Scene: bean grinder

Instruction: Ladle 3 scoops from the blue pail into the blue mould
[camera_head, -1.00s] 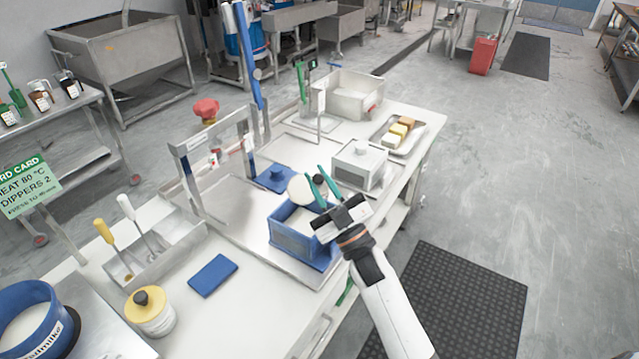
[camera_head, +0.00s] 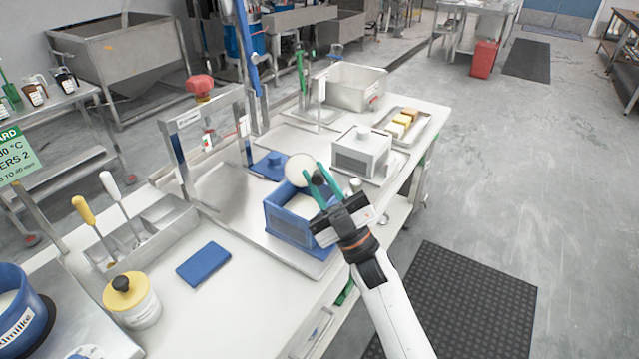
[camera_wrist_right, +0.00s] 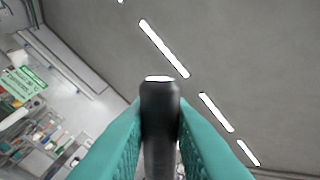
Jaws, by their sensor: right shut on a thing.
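The blue pail (camera_head: 22,335) stands at the lower left of the head view, cut off by the edge, with pale content. The blue mould (camera_head: 287,230) sits on a metal tray on the table and holds white content. My right gripper (camera_head: 318,185) is above the mould's right side. Its teal fingers are shut on a black handle (camera_wrist_right: 160,120), which points up towards the ceiling in the right wrist view. A round white piece (camera_head: 300,169), apparently the ladle's bowl, shows beside the fingertips over the mould's back edge. Whether it holds anything I cannot tell. My left gripper is out of view.
A blue flat block (camera_head: 204,264) and a yellow-lidded jar (camera_head: 132,302) lie left of the mould. A metal caddy (camera_head: 150,237) holds yellow- and white-handled tools. A metal press frame (camera_head: 180,160) stands behind. A grey-white box (camera_head: 361,155) is close behind my right gripper.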

